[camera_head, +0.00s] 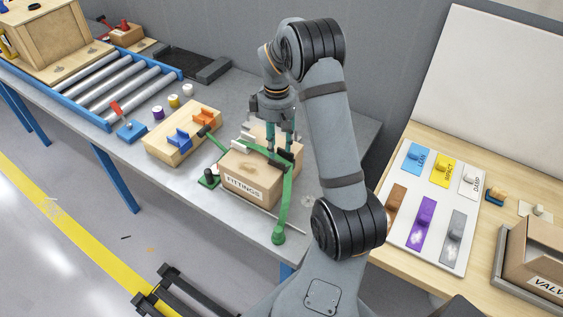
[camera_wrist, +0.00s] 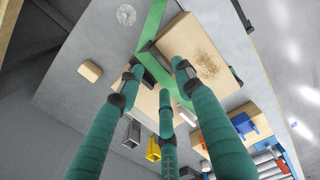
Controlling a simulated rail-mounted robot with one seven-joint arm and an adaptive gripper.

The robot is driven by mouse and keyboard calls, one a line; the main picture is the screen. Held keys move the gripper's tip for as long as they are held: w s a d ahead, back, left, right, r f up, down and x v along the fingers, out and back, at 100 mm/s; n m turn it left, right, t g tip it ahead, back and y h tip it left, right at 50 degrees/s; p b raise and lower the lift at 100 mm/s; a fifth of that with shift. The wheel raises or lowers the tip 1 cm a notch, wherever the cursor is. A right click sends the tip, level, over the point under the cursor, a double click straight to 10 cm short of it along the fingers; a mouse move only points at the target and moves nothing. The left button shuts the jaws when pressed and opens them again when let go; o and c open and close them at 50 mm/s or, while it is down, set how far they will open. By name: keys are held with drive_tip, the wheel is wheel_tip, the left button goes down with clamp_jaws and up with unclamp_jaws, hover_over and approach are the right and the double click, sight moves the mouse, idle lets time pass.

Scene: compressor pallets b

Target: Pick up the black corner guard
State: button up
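My gripper (camera_head: 281,150) has several green fingers and points down over the cardboard boxes on the grey table.
The FITTINGS box (camera_head: 248,180) carries green straps (camera_head: 284,205) close to my fingers. A wooden block with blue and orange pieces (camera_head: 183,135) stands to its left, before a roller conveyor (camera_head: 130,85).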

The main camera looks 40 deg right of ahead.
sight(280, 158)
drive_tip(key=shift+d+f, duration=0.15)
drive_tip(key=shift+f, duration=0.25)
drive_tip(key=shift+s+d, duration=0.1)
drive_tip(key=shift+s, duration=0.35)
drive_tip(key=f+p, duration=0.1)
drive_tip(key=f, duration=0.1)
drive_tip(key=f+p, duration=0.1)
drive_tip(key=f, duration=0.1)
drive_tip(key=shift+w+a+f, duration=0.2)
drive_tip(key=shift+f, duration=0.3)
drive_tip(key=shift+s, duration=0.2)
drive_tip(key=shift+w, duration=0.1)
drive_tip(key=shift+c, duration=1.3)
drive_tip(key=c, duration=0.6)
clamp_jaws()
